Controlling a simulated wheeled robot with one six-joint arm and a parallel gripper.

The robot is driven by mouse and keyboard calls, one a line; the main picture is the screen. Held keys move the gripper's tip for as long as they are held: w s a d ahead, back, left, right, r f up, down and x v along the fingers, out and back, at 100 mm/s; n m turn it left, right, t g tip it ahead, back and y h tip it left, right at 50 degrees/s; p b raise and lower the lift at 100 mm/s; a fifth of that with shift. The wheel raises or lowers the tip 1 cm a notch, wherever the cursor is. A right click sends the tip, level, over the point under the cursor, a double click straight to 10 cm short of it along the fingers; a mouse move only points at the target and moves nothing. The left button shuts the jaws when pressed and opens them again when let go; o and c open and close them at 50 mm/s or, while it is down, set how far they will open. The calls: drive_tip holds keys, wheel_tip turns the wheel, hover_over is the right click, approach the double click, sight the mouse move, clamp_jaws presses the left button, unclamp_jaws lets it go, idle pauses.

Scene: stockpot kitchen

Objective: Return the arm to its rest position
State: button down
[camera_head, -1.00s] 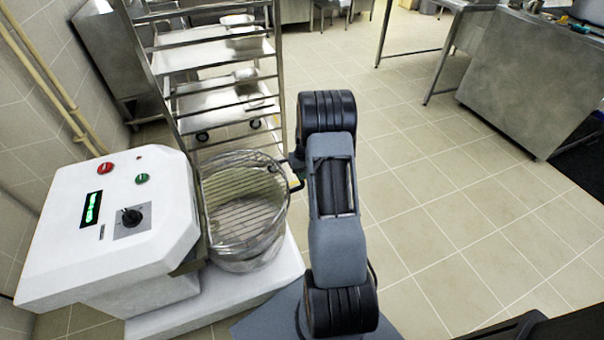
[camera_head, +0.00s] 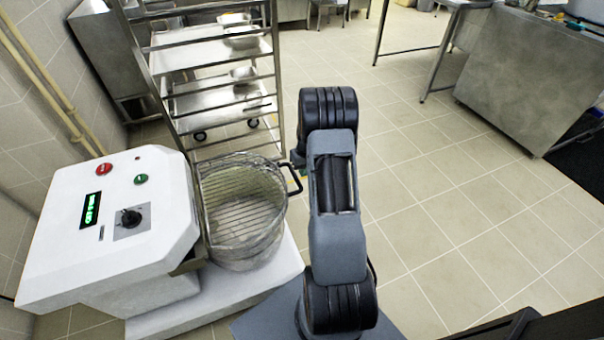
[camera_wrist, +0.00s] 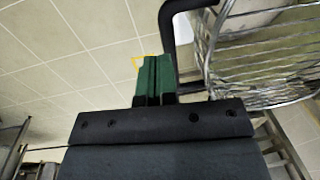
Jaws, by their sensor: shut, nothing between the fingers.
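My gripper shows in the wrist view (camera_wrist: 155,62), with its two green fingers shut against each other and nothing between them. Beside it on the right are a black handle and the wire guard (camera_wrist: 265,50) of the mixer bowl; the fingertips look close to the handle, but I cannot tell whether they touch it. In the head view my arm stands in front of the camera, right of the mixer bowl (camera_head: 245,245), and mostly hides the gripper. The black handle (camera_head: 293,178) sticks out at the bowl guard's right side.
The white mixer housing (camera_head: 110,225) with buttons and a dial stands at the left. A metal tray rack (camera_head: 277,85) stands behind the bowl. A steel counter (camera_head: 520,80) is at the back right. The tiled floor (camera_head: 440,200) to the right of my arm is clear.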

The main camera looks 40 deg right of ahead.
wheel_tip(320, 180, up, 9)
drive_tip(key=d+p, duration=0.1)
drive_tip(key=shift+s+d+r, duration=0.15)
drive_tip(key=shift+d+r, duration=0.05)
drive_tip(key=shift+d, duration=0.2)
drive_tip(key=s+a+r+n+t+p, duration=0.1)
drive_tip(key=s+a+r+p, duration=0.4)
drive_tip(key=a+r, duration=0.3)
drive_tip(key=s+a+r+n+t+p, duration=0.1)
drive_tip(key=s+a+r+p, duration=0.4)
drive_tip(key=a+r, duration=0.4)
drive_tip(key=s+a+r+n+t+h+p, duration=0.1)
drive_tip(key=s+a+r+p, duration=0.5)
drive_tip(key=r, duration=0.8)
drive_tip(key=s+a, duration=0.1)
drive_tip(key=a, duration=0.2)
drive_tip(key=shift+r, duration=0.1)
